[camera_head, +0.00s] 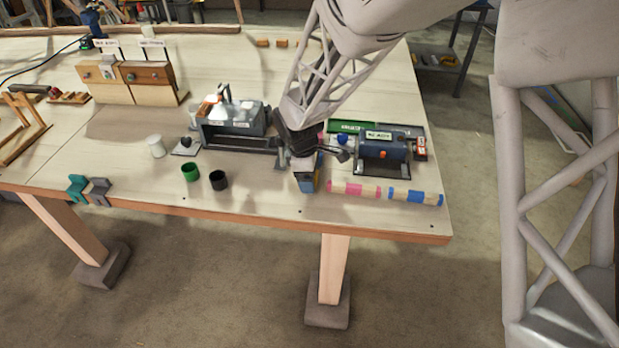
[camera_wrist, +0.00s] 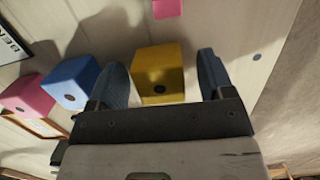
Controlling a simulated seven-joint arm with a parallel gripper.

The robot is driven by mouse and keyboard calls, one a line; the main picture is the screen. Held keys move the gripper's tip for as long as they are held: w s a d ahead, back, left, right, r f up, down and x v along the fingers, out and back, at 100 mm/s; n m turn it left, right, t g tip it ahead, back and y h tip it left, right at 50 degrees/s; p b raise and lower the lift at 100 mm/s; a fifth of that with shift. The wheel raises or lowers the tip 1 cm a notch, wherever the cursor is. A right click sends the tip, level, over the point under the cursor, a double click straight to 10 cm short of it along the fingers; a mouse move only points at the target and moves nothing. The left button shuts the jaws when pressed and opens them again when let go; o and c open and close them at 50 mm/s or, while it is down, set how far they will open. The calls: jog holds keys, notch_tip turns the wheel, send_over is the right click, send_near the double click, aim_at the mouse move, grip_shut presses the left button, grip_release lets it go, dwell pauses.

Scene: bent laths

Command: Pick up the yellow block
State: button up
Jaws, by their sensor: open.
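The yellow block (camera_wrist: 160,75) has a dark round spot on its facing side and shows in the middle of the wrist view. My gripper (camera_wrist: 161,62) is open, with one finger on each side of the block. A narrow gap shows between the block and the right finger; the left finger is close to its left side, and I cannot tell whether they touch. In the head view my gripper (camera_head: 307,170) is low over the table near its front edge, and the yellow block there is mostly hidden by it.
A blue block (camera_wrist: 70,82) and a pink block (camera_wrist: 27,95) sit left of the left finger. Striped pink (camera_head: 352,189) and blue (camera_head: 416,197) pieces lie along the front edge. A grey-blue machine (camera_head: 383,147) stands right, a vise-like device (camera_head: 233,120) left.

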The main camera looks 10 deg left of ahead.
dwell(0.3)
jog(key=c, duration=1)
jog(key=shift+r, duration=0.2)
jog(key=shift+r, duration=0.55)
notch_tip(320, 180, up, 2)
jog(key=s+d, duration=0.3)
jog(key=s, duration=0.4)
jog(key=s+d+r, duration=0.1)
jog(key=s+d, duration=0.2)
jog(key=s, duration=0.4)
jog(key=shift+s+d+r, duration=0.25)
jog(key=shift+s+d, duration=0.05)
jog(key=shift+d, duration=0.05)
